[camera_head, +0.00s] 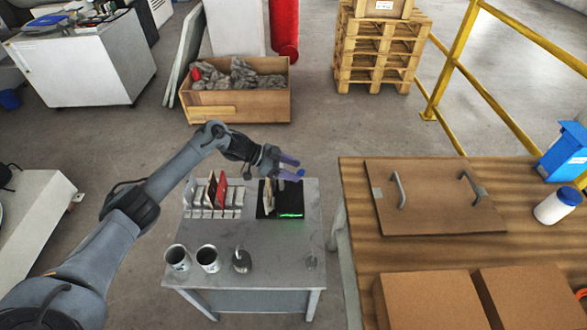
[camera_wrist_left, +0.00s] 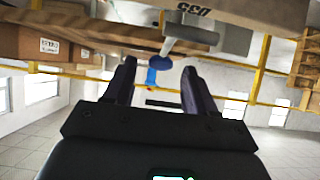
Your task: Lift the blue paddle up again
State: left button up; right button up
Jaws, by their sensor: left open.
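My left gripper (camera_head: 298,166) is open above the black testing device (camera_head: 265,212) on the small grey table. A green light glows on the device, and a beige tile (camera_head: 268,196) stands at it. In the head view the gripper's bluish fingers hide the paddle. My right gripper is not in view.
A rack of tiles (camera_head: 216,196), one red, stands left of the device. Two mugs (camera_head: 208,258) and a small dark-grey item (camera_head: 242,261) stand nearer the front. The wooden workbench (camera_head: 420,252) is close on the right. The table's front right is mostly clear.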

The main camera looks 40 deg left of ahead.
pick_arm(q)
jog(key=p+v, duration=0.2)
jog(key=v, duration=0.8)
jog(key=shift+p, duration=0.35)
